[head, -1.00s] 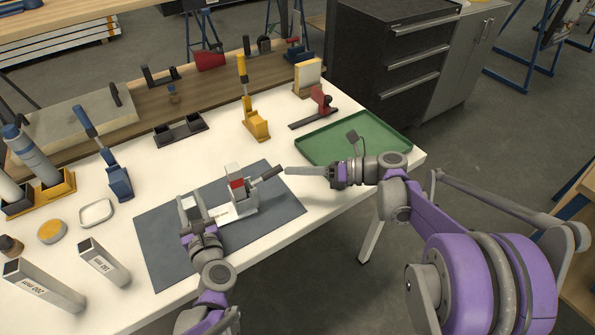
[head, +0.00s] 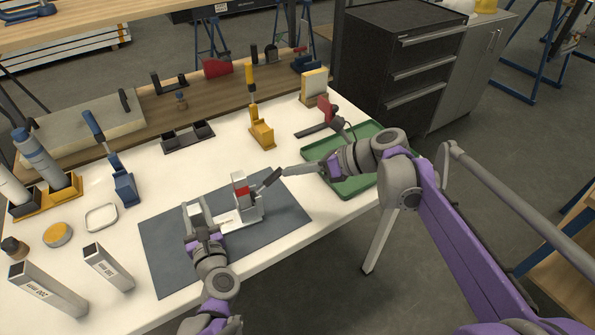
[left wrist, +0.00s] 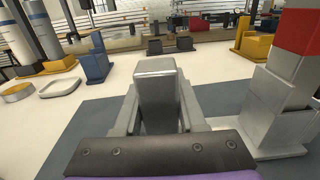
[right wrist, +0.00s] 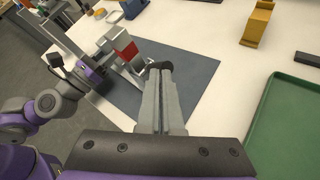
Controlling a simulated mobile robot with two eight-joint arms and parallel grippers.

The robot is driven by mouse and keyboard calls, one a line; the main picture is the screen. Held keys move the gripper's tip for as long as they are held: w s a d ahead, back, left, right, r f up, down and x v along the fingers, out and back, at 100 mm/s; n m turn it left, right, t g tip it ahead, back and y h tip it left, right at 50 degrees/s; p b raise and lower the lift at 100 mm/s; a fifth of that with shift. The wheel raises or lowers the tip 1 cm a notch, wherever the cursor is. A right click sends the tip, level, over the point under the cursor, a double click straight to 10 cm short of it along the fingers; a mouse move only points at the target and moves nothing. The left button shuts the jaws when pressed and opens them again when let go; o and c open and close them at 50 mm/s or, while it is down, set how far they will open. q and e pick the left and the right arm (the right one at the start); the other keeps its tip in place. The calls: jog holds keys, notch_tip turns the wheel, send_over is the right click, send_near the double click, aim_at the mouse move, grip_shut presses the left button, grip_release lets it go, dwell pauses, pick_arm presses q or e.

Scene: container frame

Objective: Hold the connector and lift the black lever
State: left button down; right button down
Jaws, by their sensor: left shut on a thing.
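The connector (head: 240,208) is a light metal fixture with a red block, standing on the dark grey mat. It also shows at the right of the left wrist view (left wrist: 283,108). Its black lever (head: 271,179) sticks out to the upper right. My left gripper (head: 193,211) is shut on an upright grey block of the connector (left wrist: 157,88), seen between the fingers in the left wrist view. My right gripper (head: 288,171) has its fingers together, tips close to the lever's end. In the right wrist view the dark lever end (right wrist: 157,67) shows at the fingertips; contact is unclear.
The dark grey mat (head: 170,265) lies on the white table. A green tray (head: 350,187) sits below my right arm. Labelled grey boxes (head: 108,267) stand at the left.

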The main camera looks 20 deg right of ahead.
jog(key=shift+s+a+r+h, duration=0.1)
jog(key=shift+a+r+h, duration=0.2)
jog(key=shift+h, duration=0.1)
dwell(0.4)
jog(key=shift+d+r, duration=0.1)
jog(key=shift+r, duration=0.05)
dwell(0.5)
jog(key=shift+r, duration=0.65)
jog(key=s+d+r, duration=0.2)
jog(key=s+d, duration=0.5)
jog(key=d, duration=0.3)
jog(key=shift+s+d+r, duration=0.25)
jog(key=shift+r, duration=0.05)
